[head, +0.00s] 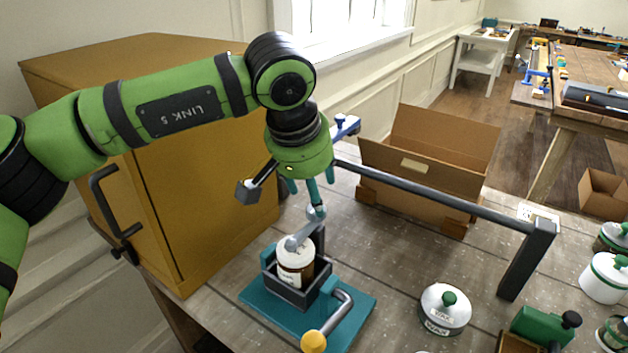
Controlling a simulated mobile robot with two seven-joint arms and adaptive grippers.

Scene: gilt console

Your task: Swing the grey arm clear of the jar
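A jar (293,257) with a white upper part and a brown band stands in a dark grey holder (292,291) on a teal base plate (258,302). The short grey arm (304,234) reaches from a post behind the holder over the jar's top; whether it touches the jar is unclear. My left gripper (313,192) hangs above it with teal fingers pointing down. One fingertip is at or very near the arm's rounded end. The finger gap is partly hidden, and I cannot tell whether it holds anything. My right gripper is out of view.
A yellow-knobbed crank (314,341) sticks out at the plate's front. A long dark rail (440,192) on a post runs close behind my gripper. A mustard cabinet (190,190) stands left, an open cardboard box (420,190) behind. A lidded tin (445,310) stands right.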

